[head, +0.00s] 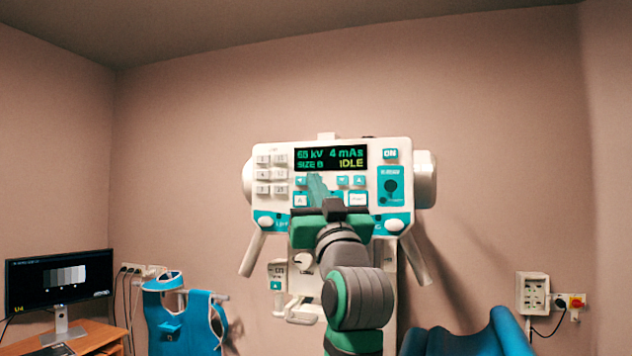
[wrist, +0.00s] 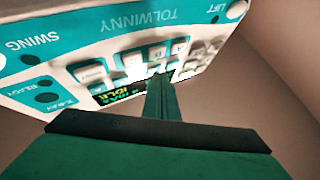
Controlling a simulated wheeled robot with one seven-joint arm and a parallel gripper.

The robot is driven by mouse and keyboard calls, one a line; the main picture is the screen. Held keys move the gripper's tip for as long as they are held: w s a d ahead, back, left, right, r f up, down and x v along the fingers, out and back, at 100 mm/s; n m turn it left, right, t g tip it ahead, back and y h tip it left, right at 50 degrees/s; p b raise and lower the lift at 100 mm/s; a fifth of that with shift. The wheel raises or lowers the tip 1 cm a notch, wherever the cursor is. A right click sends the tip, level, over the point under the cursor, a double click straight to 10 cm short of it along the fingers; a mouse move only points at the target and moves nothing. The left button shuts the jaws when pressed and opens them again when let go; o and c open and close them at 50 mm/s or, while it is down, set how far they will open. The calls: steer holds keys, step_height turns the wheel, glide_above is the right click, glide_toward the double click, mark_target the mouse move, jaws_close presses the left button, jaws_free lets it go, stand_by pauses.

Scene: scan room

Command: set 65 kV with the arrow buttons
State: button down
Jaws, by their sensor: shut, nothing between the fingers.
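The white and teal control panel (head: 274,217) is on the unit in front of the wall. Its display (head: 331,158) shows green text: a kV value that looks like 65, though the second digit is blurred, then 4 mAs and IDLE. Below it are teal arrow buttons: one at the left (head: 301,181) and two at the right (head: 351,181). My gripper (head: 316,180) is shut and empty, its green fingertips over the button row beside the left arrow, hiding what lies behind. In the wrist view the fingertips (wrist: 160,78) reach the panel's button area; contact cannot be told.
An ON button (head: 390,154) and a teal exposure section (head: 391,186) are at the panel's right. Several white buttons (head: 270,174) are at its left. A monitor (head: 60,280) stands on a desk at left, a blue apron (head: 180,315) hangs beside it. A blue chair (head: 470,340) is low right.

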steer(key=shift+s, duration=0.1)
steer(key=shift+s+a, duration=0.25)
steer(key=shift+s, duration=0.4)
steer(key=shift+s+a, duration=0.25)
steer(key=shift+s, duration=0.55)
steer(key=shift+s+a, duration=0.3)
steer(key=shift+s, duration=0.45)
steer(key=shift+s+a, duration=0.25)
steer(key=shift+s, duration=0.55)
steer(key=shift+d, duration=0.1)
